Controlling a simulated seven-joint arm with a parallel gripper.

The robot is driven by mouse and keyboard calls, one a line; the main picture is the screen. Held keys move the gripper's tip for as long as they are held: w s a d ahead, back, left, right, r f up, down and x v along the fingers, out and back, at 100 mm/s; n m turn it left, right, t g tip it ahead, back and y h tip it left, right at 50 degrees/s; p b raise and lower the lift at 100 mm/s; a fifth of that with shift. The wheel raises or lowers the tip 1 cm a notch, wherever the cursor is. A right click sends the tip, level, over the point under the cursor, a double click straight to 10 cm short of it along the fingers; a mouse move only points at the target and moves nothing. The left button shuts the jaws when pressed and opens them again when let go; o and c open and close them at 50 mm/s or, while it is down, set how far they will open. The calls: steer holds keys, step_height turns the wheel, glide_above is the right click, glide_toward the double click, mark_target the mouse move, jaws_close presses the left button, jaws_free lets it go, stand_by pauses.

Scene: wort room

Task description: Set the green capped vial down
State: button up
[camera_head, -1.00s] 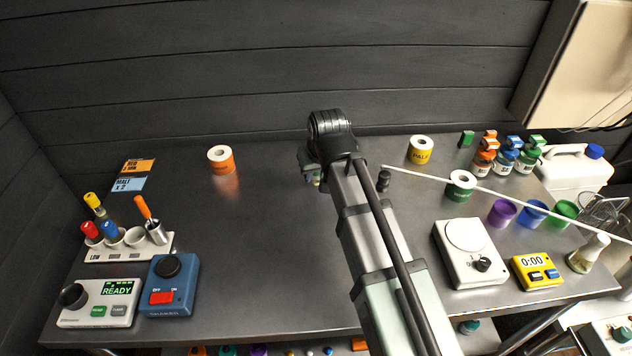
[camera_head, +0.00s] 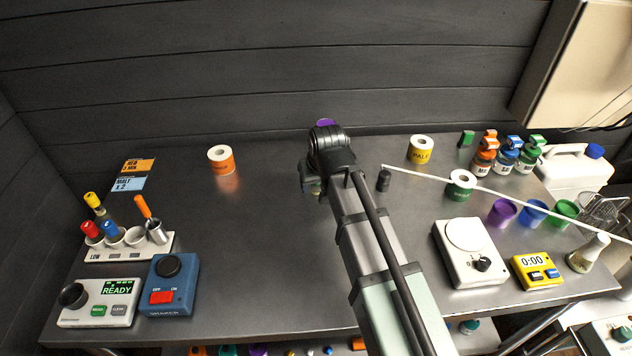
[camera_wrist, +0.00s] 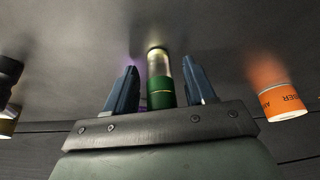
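The green capped vial (camera_wrist: 160,82) shows in the wrist view between the two fingers of my gripper (camera_wrist: 161,85). Its green cap is near the palm and its clear glass end points at the grey bench top, seemingly meeting it. In the head view my gripper (camera_head: 311,187) is low over the back middle of the bench (camera_head: 255,250), and my arm mostly hides the fingers and vial.
An orange-labelled roll (camera_head: 221,160) stands left of my gripper, a yellow one (camera_head: 421,150) to the right. A purple thing (camera_head: 325,123) peeks out behind my wrist. A small black object (camera_head: 383,181) is close right of my arm.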

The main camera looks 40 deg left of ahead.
steer(key=shift+r, duration=0.1)
steer(key=v, duration=1.2)
steer(key=shift+w+r, duration=0.1)
steer(key=shift+w, duration=0.1)
stand_by(0.3)
